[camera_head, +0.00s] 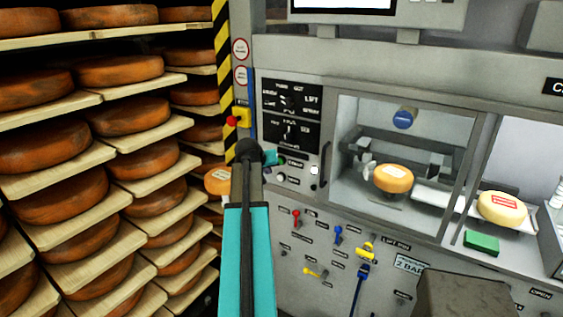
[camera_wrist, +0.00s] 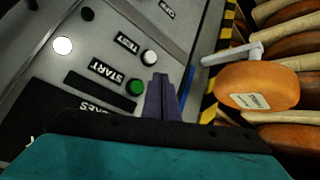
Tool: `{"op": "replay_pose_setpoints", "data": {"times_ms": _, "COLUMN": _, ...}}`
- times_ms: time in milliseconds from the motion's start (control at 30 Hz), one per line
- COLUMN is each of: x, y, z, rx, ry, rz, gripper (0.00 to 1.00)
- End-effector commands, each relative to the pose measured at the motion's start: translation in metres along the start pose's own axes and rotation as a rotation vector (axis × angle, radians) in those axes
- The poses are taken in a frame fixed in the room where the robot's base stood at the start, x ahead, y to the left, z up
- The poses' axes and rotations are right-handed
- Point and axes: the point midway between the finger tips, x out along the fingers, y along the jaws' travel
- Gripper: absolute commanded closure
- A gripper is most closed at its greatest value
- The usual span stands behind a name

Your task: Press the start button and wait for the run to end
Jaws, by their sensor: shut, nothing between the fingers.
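In the wrist view the green start button (camera_wrist: 135,88) sits on the grey panel beside the upside-down START label (camera_wrist: 104,82). My gripper (camera_wrist: 160,80) is shut and empty, with its dark fingers together just right of the green button. I cannot tell if the fingertips touch the panel; they do not appear to be on the button. In the head view my arm reaches up to the panel's left edge and the start button (camera_head: 282,160) shows as a small green spot beside the teal gripper end.
A white button (camera_wrist: 149,57) lies near the green one. A cheese wheel (camera_wrist: 257,86) on a pale support is right of my fingers. Left are cheese shelves (camera_head: 97,158) and a striped post (camera_head: 222,60). A glazed chamber (camera_head: 355,195) holds a cheese wheel (camera_head: 393,178).

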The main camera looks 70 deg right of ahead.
Motion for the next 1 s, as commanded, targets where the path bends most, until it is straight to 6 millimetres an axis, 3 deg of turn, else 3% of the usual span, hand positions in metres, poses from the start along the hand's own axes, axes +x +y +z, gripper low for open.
{"op": "replay_pose_setpoints", "data": {"times_ms": 500, "x": 0.033, "y": 0.024, "z": -0.024, "rx": 0.0, "ry": -0.001, "rz": 0.0, "gripper": 1.0}}
{"op": "replay_pose_setpoints", "data": {"times_ms": 1000, "x": 0.036, "y": 0.027, "z": -0.026, "rx": 0.0, "ry": 0.0, "rz": 0.0, "gripper": 1.0}}
